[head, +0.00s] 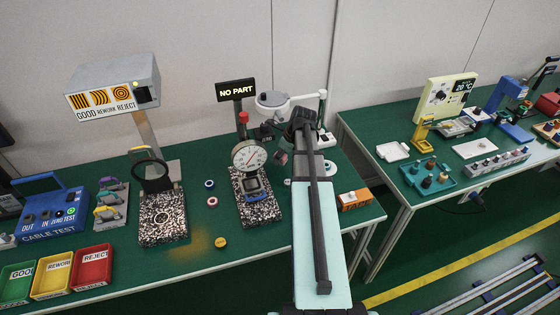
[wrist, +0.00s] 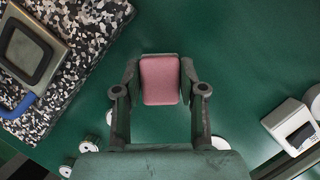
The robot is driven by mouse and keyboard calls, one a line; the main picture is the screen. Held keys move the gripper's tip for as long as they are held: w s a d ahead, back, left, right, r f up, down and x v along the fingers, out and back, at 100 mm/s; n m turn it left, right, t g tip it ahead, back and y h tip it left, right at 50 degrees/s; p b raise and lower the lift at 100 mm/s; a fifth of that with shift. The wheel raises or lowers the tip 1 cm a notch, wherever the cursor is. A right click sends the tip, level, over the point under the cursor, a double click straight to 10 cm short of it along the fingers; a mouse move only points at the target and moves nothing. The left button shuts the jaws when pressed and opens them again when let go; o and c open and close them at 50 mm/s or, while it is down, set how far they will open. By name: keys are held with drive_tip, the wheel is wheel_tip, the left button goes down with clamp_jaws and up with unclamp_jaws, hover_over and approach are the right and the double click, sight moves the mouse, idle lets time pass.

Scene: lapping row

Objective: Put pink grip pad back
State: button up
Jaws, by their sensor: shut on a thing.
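The pink grip pad (wrist: 160,80) is a small rounded rectangle, seen between my fingertips in the wrist view. My gripper (wrist: 160,84) is shut on it, one finger at each side. Green table surface shows around the pad; I cannot tell how high it is held. In the head view my gripper (head: 284,156) is partly hidden by my arm, just right of the dial gauge (head: 249,155), and the pad is not clear there. The pad's own place cannot be made out.
The speckled gauge base (wrist: 75,55) lies left of my gripper. Several white round pieces are near my fingers, one a white disc (wrist: 220,142). A white-topped orange block (head: 354,199) is to the right. A magnifier lamp (head: 272,100) stands behind.

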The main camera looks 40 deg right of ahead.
drive_tip(key=shift+f+p, duration=0.5)
drive_tip(key=shift+f, duration=1.25)
drive_tip(key=shift+f, duration=0.1)
drive_tip(key=o, duration=1.1)
drive_tip(key=b+v, duration=0.1)
drive_tip(key=v, duration=1.1)
drive_tip(key=shift+b, duration=0.3)
